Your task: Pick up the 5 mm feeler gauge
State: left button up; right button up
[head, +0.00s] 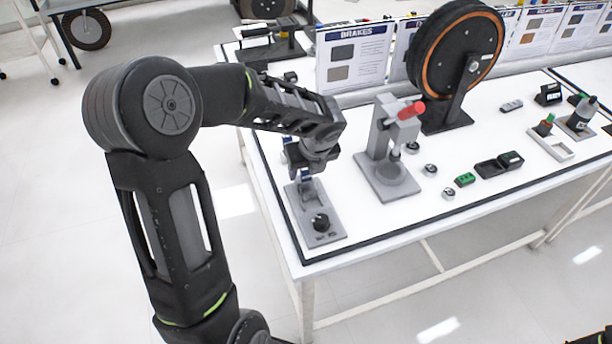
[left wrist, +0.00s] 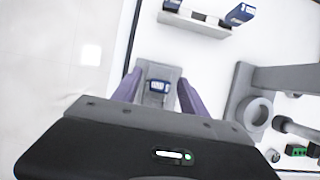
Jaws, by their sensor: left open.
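My left gripper (head: 304,172) is above the left end of the table, pointing down at a grey stand with a black knob (head: 320,222). In the left wrist view its two purple fingers (left wrist: 158,92) are apart. A small blue block with a pale label (left wrist: 158,87) shows between them, on a grey base. It may be a feeler gauge, but its label is too small to read. Two more blue pieces, one at the right (left wrist: 240,14) and one at the left (left wrist: 172,4), are on a grey rack farther off.
A grey press with a red handle (head: 388,150) stands just right of the gripper. A large black wheel on a stand (head: 456,60) and upright sign boards, including BRAKES (head: 353,65), are behind. Small parts and a green-black block (head: 465,180) lie to the right.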

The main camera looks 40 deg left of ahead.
pick_arm(q)
jog(key=shift+c, duration=0.3)
grip_shut()
dwell(0.4)
notch_tip(320, 180, up, 10)
jog(key=shift+p, duration=0.45)
dwell(0.5)
